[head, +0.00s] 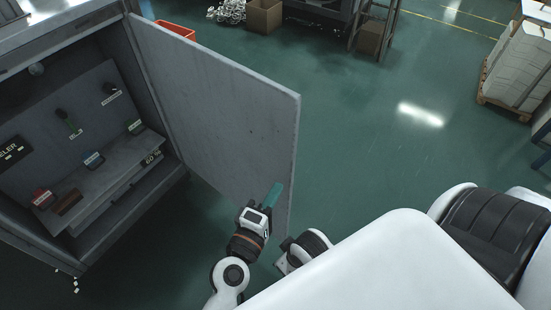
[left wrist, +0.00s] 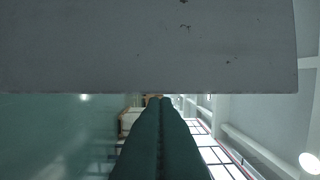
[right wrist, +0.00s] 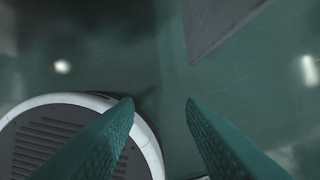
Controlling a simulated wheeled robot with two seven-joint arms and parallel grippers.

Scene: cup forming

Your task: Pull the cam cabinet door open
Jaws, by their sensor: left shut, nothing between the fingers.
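The grey cabinet door (head: 215,105) stands wide open, swung out to the right of the cabinet (head: 165,165). My left gripper (head: 272,195) is at the door's lower right part, its green fingers shut with nothing between them. In the left wrist view the door (left wrist: 150,45) fills the top and the shut fingers (left wrist: 161,135) point along below its edge. I cannot tell whether they touch the door. My right gripper (right wrist: 160,105) is open and empty over the green floor in the right wrist view; the head view does not clearly show it.
Inside the cabinet are a sloped panel with knobs, and a shelf with a red block (head: 41,197) and other small labelled parts. An orange bin (head: 175,28) and a cardboard box (head: 264,16) stand at the back. The floor (head: 370,120) right of the door is clear.

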